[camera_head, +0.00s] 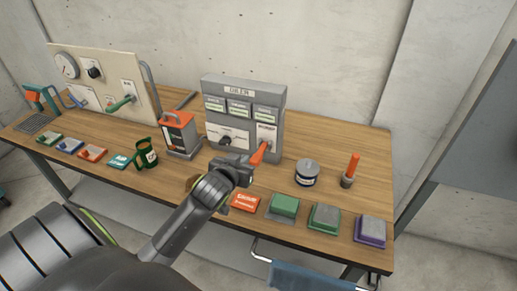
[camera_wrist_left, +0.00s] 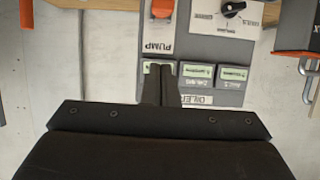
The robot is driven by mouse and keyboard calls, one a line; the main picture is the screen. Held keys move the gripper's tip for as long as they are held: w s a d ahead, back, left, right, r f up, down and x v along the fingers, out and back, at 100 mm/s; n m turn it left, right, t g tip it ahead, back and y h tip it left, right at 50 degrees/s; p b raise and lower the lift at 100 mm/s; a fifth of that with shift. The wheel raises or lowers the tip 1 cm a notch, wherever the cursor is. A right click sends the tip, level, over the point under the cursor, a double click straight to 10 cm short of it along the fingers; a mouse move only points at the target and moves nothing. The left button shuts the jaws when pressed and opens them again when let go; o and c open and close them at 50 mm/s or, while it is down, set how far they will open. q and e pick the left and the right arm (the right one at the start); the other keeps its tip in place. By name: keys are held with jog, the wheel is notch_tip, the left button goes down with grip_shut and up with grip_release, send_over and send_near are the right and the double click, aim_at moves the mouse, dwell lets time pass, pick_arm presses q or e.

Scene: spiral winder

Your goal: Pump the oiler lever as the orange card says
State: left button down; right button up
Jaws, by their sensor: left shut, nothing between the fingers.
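The grey oiler box (camera_head: 229,103) stands at the back of the bench, with a dark knob and small display windows. Its orange lever (camera_head: 259,153) sticks out at the lower right of the front. My left gripper (camera_head: 246,163) is shut and empty, just left of the lever in the head view; I cannot tell whether they touch. In the left wrist view, upside down, the shut fingers (camera_wrist_left: 161,70) lie over the oiler panel (camera_wrist_left: 219,48), and the lever's orange end (camera_wrist_left: 162,8) shows at the top edge by the PUMP label. The orange card (camera_head: 244,202) lies on the bench; its text is too small to read. My right gripper is not in view.
A grey jar (camera_head: 307,172) and an orange-handled tool (camera_head: 350,169) stand to the right. Several coloured blocks line the front right edge. A gauge panel (camera_head: 92,65) stands far left.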

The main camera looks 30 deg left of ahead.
pick_arm(q)
jog(key=shift+r, duration=0.5)
jog(key=p, duration=0.3)
send_over(254, 161)
notch_tip(254, 161, down, 4)
jog(key=shift+w+r, duration=0.15)
notch_tip(254, 161, down, 2)
jog(key=shift+f, duration=0.2)
jog(key=shift+s+f+p, duration=0.3)
jog(key=shift+f+p, duration=0.1)
jog(key=shift+f, duration=0.5)
